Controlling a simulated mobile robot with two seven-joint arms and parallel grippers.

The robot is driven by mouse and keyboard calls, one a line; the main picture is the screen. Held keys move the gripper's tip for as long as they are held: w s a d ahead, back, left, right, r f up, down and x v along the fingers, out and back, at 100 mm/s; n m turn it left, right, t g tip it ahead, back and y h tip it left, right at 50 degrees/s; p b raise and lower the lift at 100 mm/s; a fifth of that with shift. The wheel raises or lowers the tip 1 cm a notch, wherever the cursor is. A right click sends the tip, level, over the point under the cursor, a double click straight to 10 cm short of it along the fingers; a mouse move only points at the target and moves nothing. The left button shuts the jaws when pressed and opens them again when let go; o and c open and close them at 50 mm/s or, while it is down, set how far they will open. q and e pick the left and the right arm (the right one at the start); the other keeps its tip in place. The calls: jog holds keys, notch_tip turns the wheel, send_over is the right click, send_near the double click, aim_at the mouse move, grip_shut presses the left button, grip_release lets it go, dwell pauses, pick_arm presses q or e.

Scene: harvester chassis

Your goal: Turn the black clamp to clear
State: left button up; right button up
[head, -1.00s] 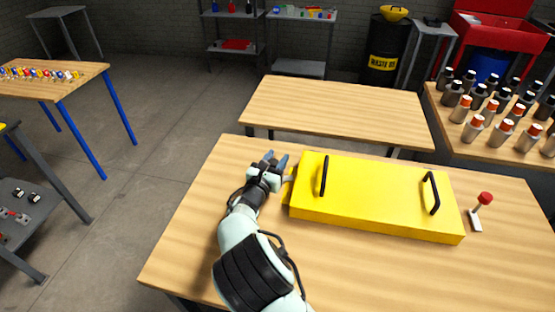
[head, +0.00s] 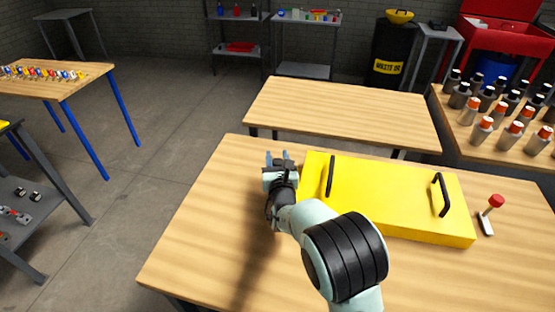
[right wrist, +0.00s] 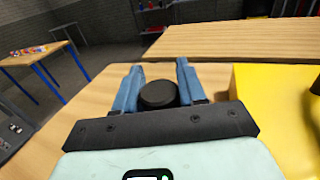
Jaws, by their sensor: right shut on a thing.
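The black clamp shows as a round black knob (right wrist: 158,94) between the two blue fingers in the right wrist view. My right gripper (head: 279,157) is shut on it, just left of the yellow cover's left end; the gripper also shows in the right wrist view (right wrist: 159,78). In the head view the gripper and wrist hide the clamp, and its lever and base cannot be made out. The yellow cover (head: 400,195) lies flat on the wooden table (head: 205,235) and has two black handles. My left gripper is not in view.
A red-knobbed clamp (head: 490,212) stands at the cover's right end, its lever upright and tilted. A second wooden table (head: 345,115) is behind. Several bottles (head: 510,110) stand at the back right. The table left of my gripper is clear.

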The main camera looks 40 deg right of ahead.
jog(key=o, duration=1)
jog(key=shift+c, duration=0.2)
jog(key=p+v, duration=0.2)
jog(key=v, duration=1.1)
jog(key=shift+s+a+p, duration=0.15)
jog(key=shift+s+p, duration=0.05)
jog(key=shift+p, duration=0.15)
jog(key=shift+c, duration=0.2)
